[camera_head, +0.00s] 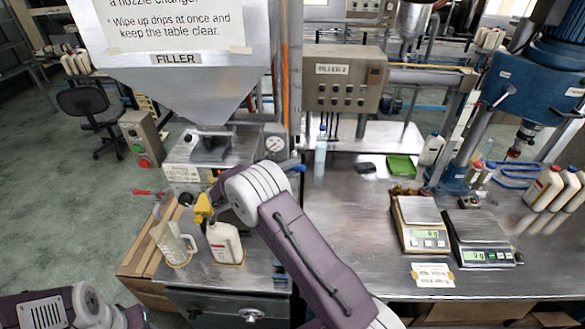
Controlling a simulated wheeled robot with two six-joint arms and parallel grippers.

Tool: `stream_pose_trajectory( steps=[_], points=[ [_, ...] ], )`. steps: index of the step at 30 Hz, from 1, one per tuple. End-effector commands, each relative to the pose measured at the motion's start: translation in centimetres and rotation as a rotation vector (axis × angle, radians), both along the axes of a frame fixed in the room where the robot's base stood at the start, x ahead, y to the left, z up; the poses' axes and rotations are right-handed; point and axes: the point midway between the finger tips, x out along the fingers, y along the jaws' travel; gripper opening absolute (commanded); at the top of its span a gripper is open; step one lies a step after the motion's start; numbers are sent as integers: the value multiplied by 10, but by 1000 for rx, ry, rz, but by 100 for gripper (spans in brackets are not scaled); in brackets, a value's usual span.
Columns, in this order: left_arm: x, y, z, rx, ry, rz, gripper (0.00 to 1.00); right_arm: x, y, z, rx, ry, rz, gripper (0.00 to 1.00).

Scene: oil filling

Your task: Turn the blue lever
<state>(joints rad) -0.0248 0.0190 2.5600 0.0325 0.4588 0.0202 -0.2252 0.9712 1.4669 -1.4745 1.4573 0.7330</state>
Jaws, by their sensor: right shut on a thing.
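The blue lever (298,169) shows at the right side of the filler machine, its end sticking out from behind my right wrist. My right gripper (280,167) is at this lever and shut on it; the fingers are mostly hidden by the wrist. The rest of the lever and its valve are also hidden. My left gripper is out of view; only part of my left arm shows at the bottom left.
A red lever (150,192) and a yellow lever (204,207) are to the left. A clear jug (172,245) and a white bottle (224,243) stand beneath them. Two scales (424,238) (483,253) stand on the metal table (345,230), which has free room left of them.

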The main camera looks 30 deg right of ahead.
Motion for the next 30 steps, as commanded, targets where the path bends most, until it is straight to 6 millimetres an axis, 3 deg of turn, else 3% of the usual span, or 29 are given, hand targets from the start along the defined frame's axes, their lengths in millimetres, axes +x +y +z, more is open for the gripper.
stream_pose_trajectory(
  steps=[24,30],
  points=[
    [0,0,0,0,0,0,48,-1,-1,-1,2,3,-5,0],
    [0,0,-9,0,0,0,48,-1,-1,-6,29,-15,-5,0]
  ],
)
